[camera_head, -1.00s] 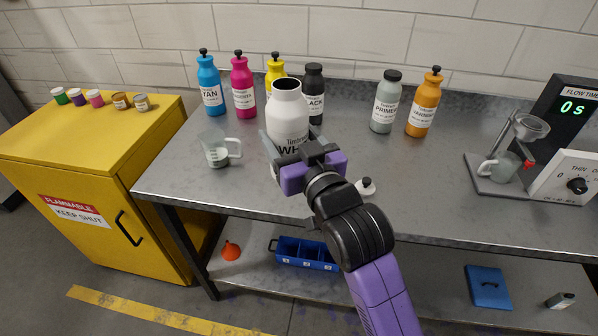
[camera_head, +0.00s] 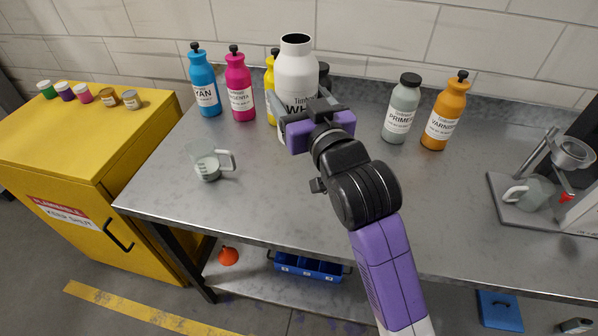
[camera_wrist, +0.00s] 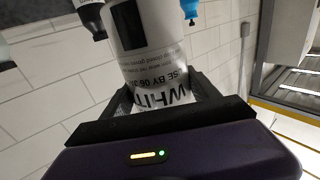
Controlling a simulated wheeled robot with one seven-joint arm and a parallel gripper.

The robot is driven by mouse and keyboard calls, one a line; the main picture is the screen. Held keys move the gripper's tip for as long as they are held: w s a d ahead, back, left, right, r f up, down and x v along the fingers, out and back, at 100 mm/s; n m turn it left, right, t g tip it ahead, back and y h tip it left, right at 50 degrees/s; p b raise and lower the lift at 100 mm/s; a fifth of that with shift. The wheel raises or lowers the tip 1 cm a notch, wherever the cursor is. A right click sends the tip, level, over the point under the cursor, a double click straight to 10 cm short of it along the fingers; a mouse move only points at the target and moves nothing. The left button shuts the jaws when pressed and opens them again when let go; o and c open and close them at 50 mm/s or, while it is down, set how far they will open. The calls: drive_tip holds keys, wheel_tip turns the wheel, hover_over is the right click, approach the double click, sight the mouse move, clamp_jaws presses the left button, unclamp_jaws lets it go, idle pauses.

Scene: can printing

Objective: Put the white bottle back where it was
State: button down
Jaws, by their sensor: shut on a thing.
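The white bottle (camera_head: 295,75) has an open, uncapped dark mouth and a label reading "WH…". My gripper (camera_head: 312,118) is shut on its lower body. The bottle is upright in the head view, in front of the yellow and black bottles, and hides much of both. In the wrist view the white bottle (camera_wrist: 148,45) fills the space between the fingers, with "WHIT" readable. I cannot tell whether its base touches the table. A small white-and-black cap seen earlier by the arm is now hidden.
Cyan (camera_head: 205,85), magenta (camera_head: 240,90) and yellow (camera_head: 270,85) bottles stand left of it. Primer (camera_head: 402,112) and varnish (camera_head: 444,118) bottles stand right, with bare table between. A measuring cup (camera_head: 208,165) stands front left on the steel table (camera_head: 260,205).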

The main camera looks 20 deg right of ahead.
wheel_tip(320, 180, down, 18)
idle(0.6)
drive_tip(key=shift+f, duration=0.15)
drive_tip(key=shift+f, duration=0.1)
drive_tip(key=shift+c, duration=1)
unclamp_jaws()
drive_tip(key=shift+f, duration=0.1)
drive_tip(key=shift+s, duration=0.15)
drive_tip(key=s, duration=0.6)
drive_tip(key=s+b, duration=0.1)
drive_tip(key=s, duration=0.3)
drive_tip(key=shift+a, duration=0.25)
drive_tip(key=shift+s, duration=0.9)
